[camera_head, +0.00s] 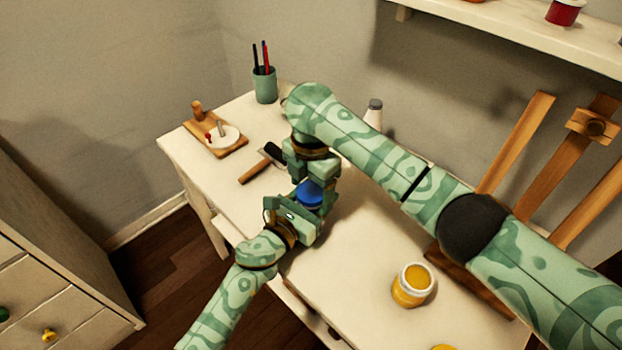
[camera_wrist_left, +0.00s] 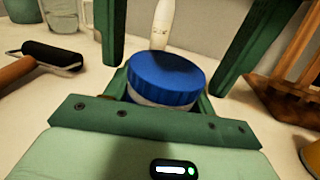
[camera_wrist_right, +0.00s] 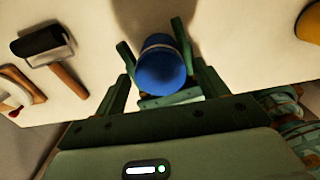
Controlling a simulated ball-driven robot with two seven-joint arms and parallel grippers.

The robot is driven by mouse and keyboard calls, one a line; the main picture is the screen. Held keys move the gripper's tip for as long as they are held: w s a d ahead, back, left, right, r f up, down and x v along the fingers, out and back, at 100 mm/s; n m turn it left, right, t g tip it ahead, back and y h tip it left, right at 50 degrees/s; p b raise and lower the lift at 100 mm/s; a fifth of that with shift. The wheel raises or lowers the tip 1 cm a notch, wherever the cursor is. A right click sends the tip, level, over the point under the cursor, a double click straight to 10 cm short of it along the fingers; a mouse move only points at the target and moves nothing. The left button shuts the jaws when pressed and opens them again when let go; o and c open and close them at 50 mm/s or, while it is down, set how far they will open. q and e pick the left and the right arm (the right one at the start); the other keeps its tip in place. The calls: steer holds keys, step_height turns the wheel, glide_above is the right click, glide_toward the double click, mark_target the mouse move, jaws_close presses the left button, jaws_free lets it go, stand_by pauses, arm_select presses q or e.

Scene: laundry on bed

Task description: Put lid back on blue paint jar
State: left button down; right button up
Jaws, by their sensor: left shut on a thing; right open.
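Only a pale strip of the jar shows under the lid; whether the lid is fully seated I cannot tell. The lid also shows in the head view (camera_head: 310,193) and the right wrist view (camera_wrist_right: 160,72). My left gripper (camera_head: 300,208) is shut on the jar from the front, below the lid. My right gripper (camera_head: 312,180) is open, pointing down over the jar, its fingers apart on both sides of the lid.
An open yellow paint jar (camera_head: 408,292) stands at the front right. A roller (camera_head: 262,164), a palette board (camera_head: 217,138) and a pen cup (camera_head: 264,86) lie or stand left and behind. A bottle (camera_head: 374,112) and easel (camera_head: 520,140) are behind my right arm. A shelf (camera_head: 500,28) hangs above.

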steer(key=c, duration=1)
steer(key=shift+m, duration=0.9)
steer(key=o, duration=1.1)
steer(key=shift+o, duration=0.2)
step_height(320, 180, up, 12)
